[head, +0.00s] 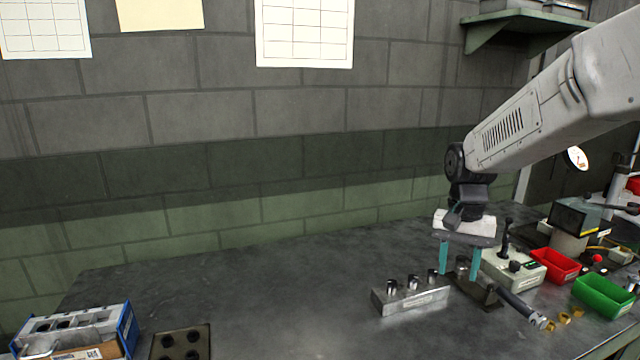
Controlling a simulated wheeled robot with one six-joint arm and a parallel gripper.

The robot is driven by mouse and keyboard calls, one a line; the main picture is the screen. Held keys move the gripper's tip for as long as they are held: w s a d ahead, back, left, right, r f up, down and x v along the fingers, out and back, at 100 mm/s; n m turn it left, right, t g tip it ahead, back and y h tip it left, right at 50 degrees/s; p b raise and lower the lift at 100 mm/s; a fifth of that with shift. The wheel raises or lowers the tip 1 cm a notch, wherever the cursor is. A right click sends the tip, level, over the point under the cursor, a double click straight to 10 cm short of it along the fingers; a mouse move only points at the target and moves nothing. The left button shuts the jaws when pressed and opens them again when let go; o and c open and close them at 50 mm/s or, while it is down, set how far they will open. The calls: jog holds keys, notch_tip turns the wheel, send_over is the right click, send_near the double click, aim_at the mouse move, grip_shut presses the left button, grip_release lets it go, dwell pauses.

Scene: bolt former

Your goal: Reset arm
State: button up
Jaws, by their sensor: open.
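My arm reaches in from the upper right of the head view. My gripper (459,275) points down over the bench, with its two teal fingers apart. It is open, and I see nothing held between the fingers. A metal block with several upright cylindrical pins (412,297) sits just left of and below the fingers. A dark fixture (474,291) lies at the right fingertip; whether the finger touches it I cannot tell.
A control box with a lever (515,268), a red bin (556,266) and a green bin (603,296) stand to the right. Brass pieces (564,318) lie in front. A blue-sided box (75,333) and a dark holed block (181,343) sit at left. The middle of the bench (270,300) is clear.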

jog(key=s+a+r+n+t, duration=0.1)
jog(key=s+r+n, duration=0.2)
jog(key=s, duration=1.1)
jog(key=s+r+n+t, duration=0.2)
jog(key=s+r+n, duration=0.1)
jog(key=s, duration=1.1)
jog(key=shift+a+r, duration=0.2)
jog(key=shift+a, duration=0.2)
jog(key=shift+s, duration=0.1)
